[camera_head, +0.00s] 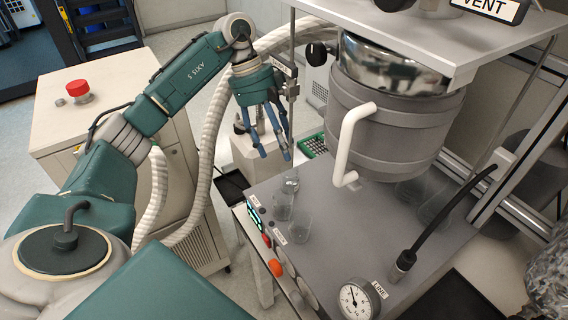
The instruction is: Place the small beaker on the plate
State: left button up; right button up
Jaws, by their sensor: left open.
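Several clear glass beakers stand at the left edge of the grey reactor base. The one nearest my gripper is a small beaker (289,183); a second beaker (283,207) and a third beaker (300,230) stand in front of it. Their clear walls make the sizes hard to compare. The flat grey top (345,225) of the base is the only plate-like surface I can make out. My left gripper (275,154) is open and empty, fingers pointing down, above and slightly left of the nearest beaker. My right gripper is out of view.
A large grey vessel (385,125) with a white handle (347,145) hangs over the base. A black cable (450,215) and a pressure gauge (358,300) occupy its front right. A cabinet with a red button (77,88) stands at left.

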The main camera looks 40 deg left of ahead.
pick_arm(q)
jog(key=v, duration=0.5)
jog(key=shift+r+b, duration=0.1)
jog(key=shift+b, duration=0.25)
